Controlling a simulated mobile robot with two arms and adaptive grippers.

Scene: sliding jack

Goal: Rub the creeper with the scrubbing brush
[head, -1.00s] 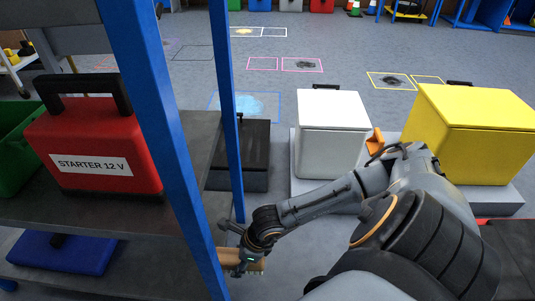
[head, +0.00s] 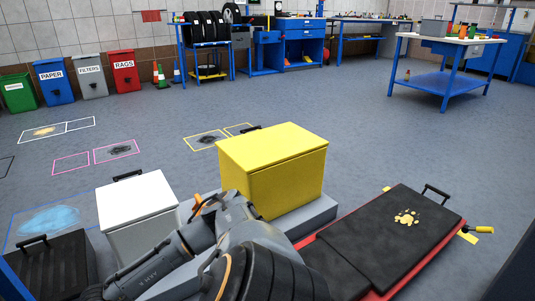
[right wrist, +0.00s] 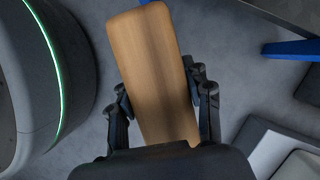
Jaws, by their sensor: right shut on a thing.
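The creeper (head: 372,240) lies on the floor at the right of the head view, a black padded board with red edges and a black handle. A yellow stain (head: 407,217) marks its pad. My right gripper (right wrist: 160,95) is shut on the wooden block of the scrubbing brush (right wrist: 156,60), with a finger on each side. The brush's bristles are hidden. In the head view my right arm reaches to the lower left, away from the creeper, and its gripper is out of the picture. My left gripper is in neither view.
A yellow box (head: 272,172) on a grey plinth stands left of the creeper. A white box (head: 139,218) and a black case (head: 50,270) stand further left. A yellow-handled tool (head: 478,230) lies beyond the creeper's right edge. Floor behind is open.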

